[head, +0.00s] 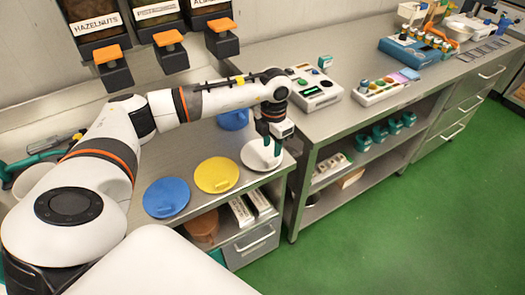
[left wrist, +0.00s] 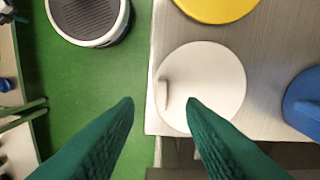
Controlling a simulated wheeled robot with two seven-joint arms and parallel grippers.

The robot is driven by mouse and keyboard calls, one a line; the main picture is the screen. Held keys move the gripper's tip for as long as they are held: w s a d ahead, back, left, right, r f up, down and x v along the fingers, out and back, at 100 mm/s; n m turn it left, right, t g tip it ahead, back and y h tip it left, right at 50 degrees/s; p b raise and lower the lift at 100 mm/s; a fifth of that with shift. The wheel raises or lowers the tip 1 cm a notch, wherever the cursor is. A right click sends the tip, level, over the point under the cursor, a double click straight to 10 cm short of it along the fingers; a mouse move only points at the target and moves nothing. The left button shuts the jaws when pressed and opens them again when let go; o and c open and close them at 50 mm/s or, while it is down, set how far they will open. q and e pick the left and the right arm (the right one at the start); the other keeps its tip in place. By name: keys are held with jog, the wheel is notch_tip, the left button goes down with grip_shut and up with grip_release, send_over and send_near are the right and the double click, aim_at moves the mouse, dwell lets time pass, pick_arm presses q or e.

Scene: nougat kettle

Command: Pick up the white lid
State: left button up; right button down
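The white lid (head: 253,157) lies flat near the right front corner of the metal counter, beside the yellow lid. In the left wrist view the white lid (left wrist: 215,85) shows its raised handle (left wrist: 163,94) near the counter's edge. My left gripper (head: 272,145) is above the lid, pointing down and partly covering it. In the left wrist view the left gripper (left wrist: 160,103) has its two green fingers apart with nothing held. The handle appears between the fingertips, slightly beyond them in the picture; I cannot tell the height gap. My right gripper is not in view.
A yellow lid (head: 216,175) and a blue lid (head: 166,198) lie to the left along the front. Another blue lid (head: 232,120) lies behind. Dispensers with orange levers (head: 169,38) hang above. A control box (head: 312,88) stands on the counter to the right.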

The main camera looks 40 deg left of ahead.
aim_at(272, 160)
pick_arm(q)
jog(key=f+p, duration=0.1)
jog(key=f, duration=0.1)
jog(key=f+p, duration=0.1)
jog(key=f, duration=0.1)
jog(key=shift+w+f, duration=0.2)
jog(key=shift+f, duration=0.75)
grip_shut()
